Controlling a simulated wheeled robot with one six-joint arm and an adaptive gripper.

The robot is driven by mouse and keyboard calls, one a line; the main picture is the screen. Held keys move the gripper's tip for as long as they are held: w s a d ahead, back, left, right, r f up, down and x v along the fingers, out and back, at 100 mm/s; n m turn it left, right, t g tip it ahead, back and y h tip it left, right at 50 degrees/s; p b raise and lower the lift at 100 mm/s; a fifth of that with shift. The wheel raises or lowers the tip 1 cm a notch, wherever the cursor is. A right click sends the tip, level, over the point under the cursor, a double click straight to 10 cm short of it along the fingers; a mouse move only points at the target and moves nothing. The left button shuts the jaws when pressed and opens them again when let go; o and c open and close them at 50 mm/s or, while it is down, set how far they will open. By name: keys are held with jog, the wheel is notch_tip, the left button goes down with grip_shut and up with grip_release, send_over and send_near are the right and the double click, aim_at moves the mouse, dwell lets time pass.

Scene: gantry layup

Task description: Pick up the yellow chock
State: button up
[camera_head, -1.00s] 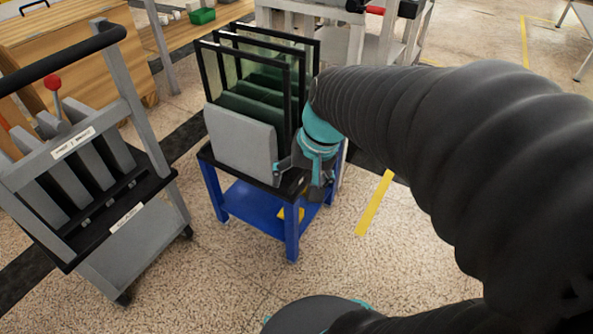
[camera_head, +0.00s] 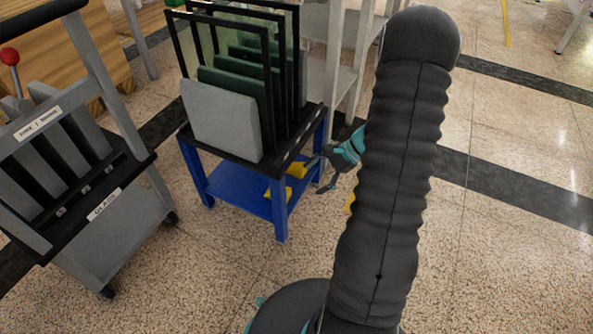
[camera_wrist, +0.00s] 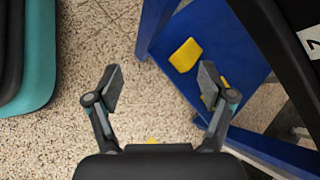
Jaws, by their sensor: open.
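Two yellow pieces lie on the lower shelf (camera_head: 238,197) of the blue cart, under its black top. One yellow chock (camera_head: 297,170) is toward the back and another yellow piece (camera_head: 279,192) is nearer the front. In the wrist view one yellow chock (camera_wrist: 186,55) lies in plain sight on the blue shelf. The other is partly hidden behind the right finger. My gripper (camera_head: 319,174) is open and empty at the cart's right side. In the wrist view its fingers (camera_wrist: 160,80) are spread, with speckled floor and the shelf edge beyond them.
Glass panels (camera_head: 228,45) and grey pads (camera_head: 222,120) stand on the cart's black top, above the shelf. Blue legs (camera_head: 281,212) bound the shelf. A grey trolley (camera_head: 125,235) stands at left, and a white frame (camera_head: 345,90) stands behind. Floor at front is clear.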

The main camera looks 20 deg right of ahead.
aim_at(299, 169)
jog(key=w+d+f+m+t+b, duration=0.1)
jog(key=w+d+f+m+t, duration=0.75)
jog(key=d+f+m, duration=0.4)
jog(key=shift+n+h, duration=0.3)
jog(key=shift+n, duration=0.15)
jog(key=b+x, duration=0.1)
jog(key=x, duration=0.8)
jog(key=shift+a+f, duration=0.1)
jog(key=shift+a, duration=0.2)
jog(key=shift+s+a+b+x, duration=0.1)
jog(key=shift+a+b+x, duration=0.1)
jog(key=shift+x, duration=1.1)
jog(key=shift+s+a+b+x, duration=0.1)
jog(key=shift+s+b+x, duration=0.05)
jog(key=shift+x, duration=1.2)
jog(key=c, duration=1.3)
